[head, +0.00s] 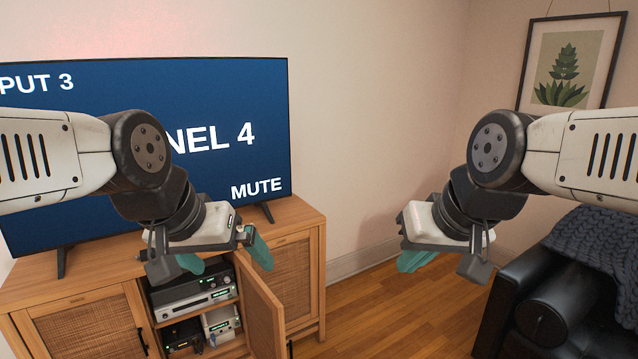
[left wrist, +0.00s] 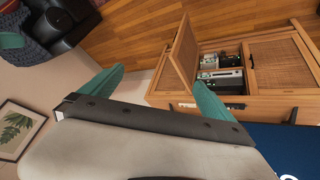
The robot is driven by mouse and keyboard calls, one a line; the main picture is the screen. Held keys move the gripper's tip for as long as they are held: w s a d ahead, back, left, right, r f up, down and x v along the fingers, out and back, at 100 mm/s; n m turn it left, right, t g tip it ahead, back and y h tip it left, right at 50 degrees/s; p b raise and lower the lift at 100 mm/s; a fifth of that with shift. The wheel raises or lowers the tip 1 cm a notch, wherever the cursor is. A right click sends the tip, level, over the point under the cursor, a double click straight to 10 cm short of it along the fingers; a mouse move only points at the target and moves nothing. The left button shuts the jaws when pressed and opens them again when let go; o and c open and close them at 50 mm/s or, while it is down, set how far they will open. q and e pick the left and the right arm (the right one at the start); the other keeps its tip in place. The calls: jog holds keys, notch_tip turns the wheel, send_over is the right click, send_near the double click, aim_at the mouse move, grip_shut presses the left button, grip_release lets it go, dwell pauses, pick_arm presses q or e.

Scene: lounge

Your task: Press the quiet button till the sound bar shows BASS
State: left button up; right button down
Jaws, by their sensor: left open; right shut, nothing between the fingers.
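My left gripper (head: 226,258) is open and empty, in front of the cabinet's open compartment; its spread teal fingers also show in the left wrist view (left wrist: 153,86). My right gripper (head: 418,260) is shut and empty, over the floor to the right of the cabinet. I cannot clearly pick out the sound bar or the quiet button. A dark slim object (left wrist: 235,106) on the cabinet's top edge, partly behind a finger in the left wrist view, may be the sound bar. No BASS text is readable.
The television (head: 230,95) shows partly covered text with "PUT 3", "NEL 4" and "MUTE". It stands on a wooden cabinet (head: 310,222) whose middle door (head: 262,310) is open. Several devices (head: 190,300) with green displays sit inside. A black armchair (head: 555,310) stands at right.

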pick_arm(q)
grip_shut()
dwell(1.5)
